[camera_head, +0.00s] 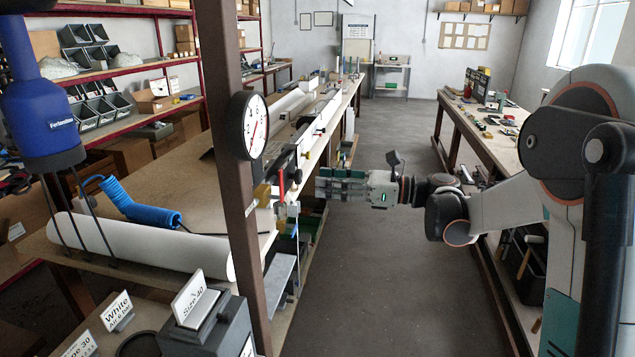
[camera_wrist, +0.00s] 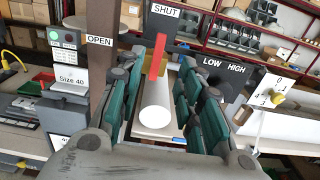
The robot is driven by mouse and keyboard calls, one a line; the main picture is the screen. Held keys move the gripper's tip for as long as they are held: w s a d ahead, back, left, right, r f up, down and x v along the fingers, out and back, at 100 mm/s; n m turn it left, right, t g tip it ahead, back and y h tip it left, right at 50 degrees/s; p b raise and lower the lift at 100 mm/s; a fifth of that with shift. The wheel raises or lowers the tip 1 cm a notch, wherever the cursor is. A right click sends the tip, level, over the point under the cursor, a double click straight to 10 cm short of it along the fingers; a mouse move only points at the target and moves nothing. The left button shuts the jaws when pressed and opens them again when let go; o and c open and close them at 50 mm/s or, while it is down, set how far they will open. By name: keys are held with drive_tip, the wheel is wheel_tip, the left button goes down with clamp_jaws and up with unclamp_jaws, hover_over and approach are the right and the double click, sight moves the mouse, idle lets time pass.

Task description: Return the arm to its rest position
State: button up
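My arm reaches left across the aisle in the head view, with my gripper (camera_head: 318,184) held in the air near the edge of the long left bench (camera_head: 187,185). In the wrist view my gripper (camera_wrist: 158,78) has its green-and-grey fingers spread apart, with nothing held between them. A red lever (camera_wrist: 158,56) stands upright beyond the gap, apart from the fingers; it also shows in the head view (camera_head: 281,180). A white roll (camera_wrist: 155,115) shows through the gap, farther back.
A brown post (camera_head: 235,190) with a round dial (camera_head: 247,126) stands left of my gripper. In the wrist view a valve panel (camera_wrist: 240,83) marked LOW and HIGH is at right. The aisle floor (camera_head: 395,270) is clear; another bench (camera_head: 483,120) stands at right.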

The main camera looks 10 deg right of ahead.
idle(0.3)
drive_tip(key=s+a+f+n+h, duration=0.2)
drive_tip(key=s+n+h, duration=0.25)
drive_tip(key=s, duration=0.35)
drive_tip(key=s+a+f+n+h, duration=0.2)
drive_tip(key=s+n+h, duration=0.25)
drive_tip(key=s, duration=0.35)
drive_tip(key=s+d+f+n+h+b, duration=0.1)
drive_tip(key=s+d+f+n+h, duration=0.3)
drive_tip(key=s+d+n, duration=0.1)
drive_tip(key=s+d+f+n+h+b, duration=0.1)
drive_tip(key=s+d+f+n+h, duration=0.3)
drive_tip(key=s+n, duration=0.4)
drive_tip(key=shift+s+d+f+t, duration=0.4)
drive_tip(key=shift+s+d+f, duration=0.45)
drive_tip(key=shift+d, duration=0.3)
